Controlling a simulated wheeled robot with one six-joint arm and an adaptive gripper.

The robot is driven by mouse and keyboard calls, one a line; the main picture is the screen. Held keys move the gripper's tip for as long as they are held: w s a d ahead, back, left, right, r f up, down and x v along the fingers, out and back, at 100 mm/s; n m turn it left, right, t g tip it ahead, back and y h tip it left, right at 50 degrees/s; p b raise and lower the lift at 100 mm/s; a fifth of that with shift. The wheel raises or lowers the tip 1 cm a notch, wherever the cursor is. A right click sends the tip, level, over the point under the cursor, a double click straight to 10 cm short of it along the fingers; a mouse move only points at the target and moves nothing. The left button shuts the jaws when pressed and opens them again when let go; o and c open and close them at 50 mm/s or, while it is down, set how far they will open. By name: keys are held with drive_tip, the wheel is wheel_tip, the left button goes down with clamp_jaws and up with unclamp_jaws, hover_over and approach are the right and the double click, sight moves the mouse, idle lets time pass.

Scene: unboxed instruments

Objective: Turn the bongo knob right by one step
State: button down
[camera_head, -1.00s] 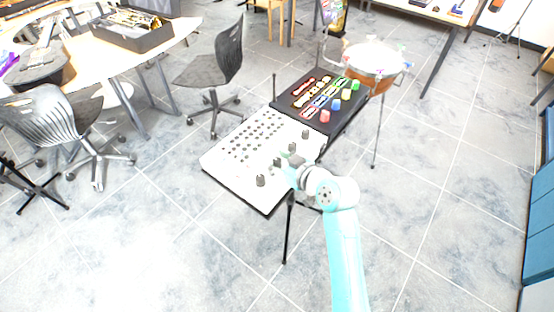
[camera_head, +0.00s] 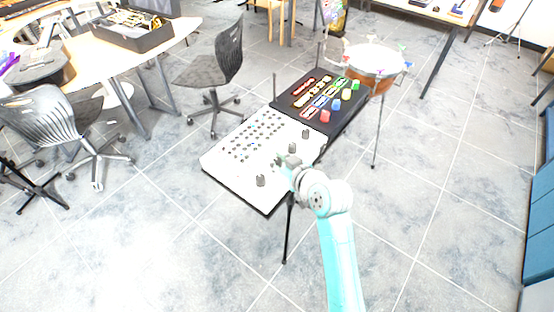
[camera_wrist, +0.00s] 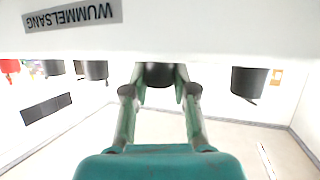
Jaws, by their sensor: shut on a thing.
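My gripper (camera_wrist: 160,92) is shut on a dark round knob (camera_wrist: 160,75) on the white panel; a finger stands on each side of it. The gripper (camera_head: 282,163) also shows in the head view at the near right edge of the white panel (camera_head: 222,160), where it hides the held knob. Other dark knobs stand in the same row: one nearer (camera_head: 261,180) and two farther off (camera_head: 292,148) (camera_head: 305,134). No readable label names the bongo knob, and the held knob's pointer is not visible.
A black panel (camera_head: 345,112) with coloured knobs adjoins the far end of the white one. A drum (camera_head: 372,58) stands behind it. A grey chair (camera_head: 215,70) is to the left. The floor at the right is clear.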

drive_tip(key=shift+m+t+h, duration=1.2)
drive_tip(key=shift+m+h, duration=1.1)
drive_tip(key=shift+h, duration=0.3)
drive_tip(key=c, duration=0.9)
unclamp_jaws()
drive_tip(key=v, duration=1.2)
drive_tip(key=shift+a, duration=0.1)
